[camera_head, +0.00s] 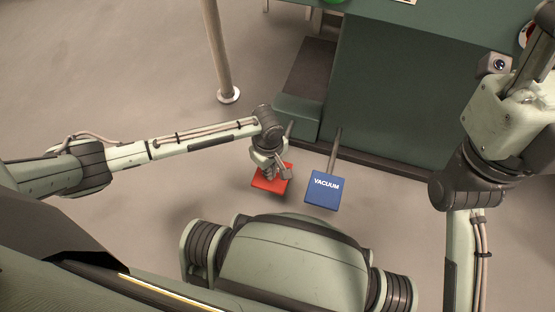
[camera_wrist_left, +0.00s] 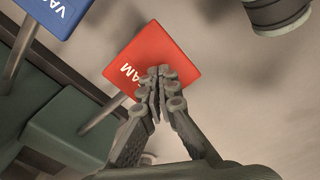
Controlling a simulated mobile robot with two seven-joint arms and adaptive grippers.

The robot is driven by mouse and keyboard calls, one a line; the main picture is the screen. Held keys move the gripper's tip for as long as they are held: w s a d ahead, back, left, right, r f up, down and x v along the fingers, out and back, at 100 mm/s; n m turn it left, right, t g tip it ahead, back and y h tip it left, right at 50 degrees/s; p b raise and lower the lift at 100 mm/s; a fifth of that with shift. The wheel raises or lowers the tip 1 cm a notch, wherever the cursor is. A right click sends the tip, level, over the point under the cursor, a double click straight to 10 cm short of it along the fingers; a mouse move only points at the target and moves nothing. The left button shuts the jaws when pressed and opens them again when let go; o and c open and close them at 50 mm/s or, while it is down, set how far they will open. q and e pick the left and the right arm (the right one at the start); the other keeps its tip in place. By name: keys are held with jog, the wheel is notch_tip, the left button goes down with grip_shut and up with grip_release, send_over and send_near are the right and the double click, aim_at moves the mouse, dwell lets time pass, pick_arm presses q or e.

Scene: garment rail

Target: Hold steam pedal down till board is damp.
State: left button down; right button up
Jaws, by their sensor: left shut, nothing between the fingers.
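The red pedal (camera_head: 262,184) sticks out low over the floor on a thin metal bar from the green cabinet. My left gripper (camera_head: 272,175) is shut and empty, over the red pedal. In the left wrist view its fingertips (camera_wrist_left: 162,76) overlap the pedal's face; I cannot tell whether they press on it. My right arm rises at the right; its gripper end is partly cut off by the frame. A green top surface (camera_head: 440,14) shows at the upper right; dampness cannot be seen.
A blue pedal (camera_head: 323,190) marked "VACUUM" stands just right of the red one, also in the left wrist view (camera_wrist_left: 58,12). The green cabinet (camera_head: 410,95) is behind the pedals. A pole (camera_head: 218,50) stands at the left on a round foot. Floor between is clear.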

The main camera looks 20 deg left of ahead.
aim_at(270, 183)
pick_arm(q)
jog(key=shift+f+b, duration=1.45)
jog(key=shift+f, duration=2.1)
jog(key=shift+a, duration=0.1)
dwell(0.4)
